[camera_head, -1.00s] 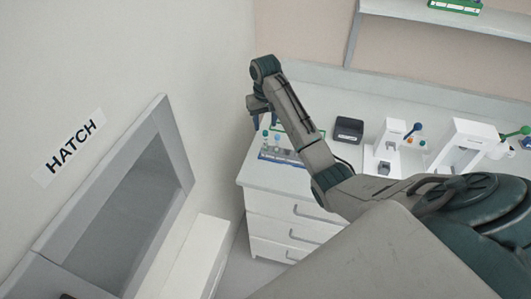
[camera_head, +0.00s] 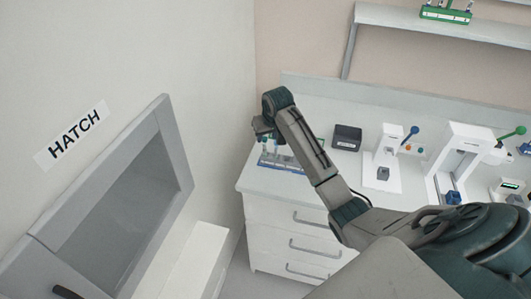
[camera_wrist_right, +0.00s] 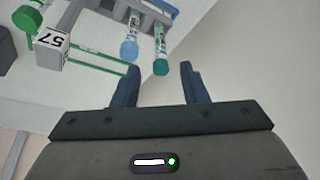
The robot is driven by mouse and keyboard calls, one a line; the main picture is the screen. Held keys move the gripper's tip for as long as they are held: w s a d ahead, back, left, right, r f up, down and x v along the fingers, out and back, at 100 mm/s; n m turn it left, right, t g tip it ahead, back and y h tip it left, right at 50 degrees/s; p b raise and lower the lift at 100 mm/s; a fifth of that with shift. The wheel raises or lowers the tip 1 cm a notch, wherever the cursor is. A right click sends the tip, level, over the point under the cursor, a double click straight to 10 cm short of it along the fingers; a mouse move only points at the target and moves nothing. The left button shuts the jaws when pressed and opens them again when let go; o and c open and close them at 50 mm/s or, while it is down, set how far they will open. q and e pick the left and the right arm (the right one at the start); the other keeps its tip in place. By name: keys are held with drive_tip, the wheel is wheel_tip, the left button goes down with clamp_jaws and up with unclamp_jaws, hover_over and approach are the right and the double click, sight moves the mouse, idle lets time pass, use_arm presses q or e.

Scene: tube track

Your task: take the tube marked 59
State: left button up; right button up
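A blue-and-white rack with tubes (camera_head: 283,162) stands at the left end of the counter, partly hidden by my right arm. My right gripper (camera_head: 264,134) is over its left end. In the right wrist view the gripper (camera_wrist_right: 157,80) is open and empty. A teal-capped tube (camera_wrist_right: 160,58) points at the gap between its fingertips. A blue-capped tube (camera_wrist_right: 130,40) is just left of it. Their small labels are not readable. A tag reading 57 (camera_wrist_right: 51,38) is on a grey block beside a green-capped tube. I cannot read 59 anywhere. My left gripper is not in view.
White devices (camera_head: 388,158) and a black box (camera_head: 346,137) stand on the counter (camera_head: 262,180), right of the rack. A shelf (camera_head: 400,23) with a green rack (camera_head: 446,14) is above. A wall hatch (camera_head: 125,200) is at left.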

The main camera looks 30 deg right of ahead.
sight(266, 139)
drive_tip(key=shift+x, duration=1.2)
drive_tip(key=shift+w+d+f+p, duration=0.1)
drive_tip(key=shift+w+p, duration=0.1)
drive_tip(key=shift+p, duration=0.1)
drive_tip(key=shift+f+p, duration=0.2)
drive_tip(key=shift+p, duration=0.2)
drive_tip(key=p+x, duration=0.2)
drive_tip(key=x, duration=0.2)
drive_tip(key=shift+w, duration=0.1)
drive_tip(key=shift+w+f, duration=0.1)
drive_tip(key=shift+f, duration=0.15)
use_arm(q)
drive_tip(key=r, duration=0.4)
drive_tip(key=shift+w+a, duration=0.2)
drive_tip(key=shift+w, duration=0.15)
use_arm(e)
drive_tip(key=c, duration=0.8)
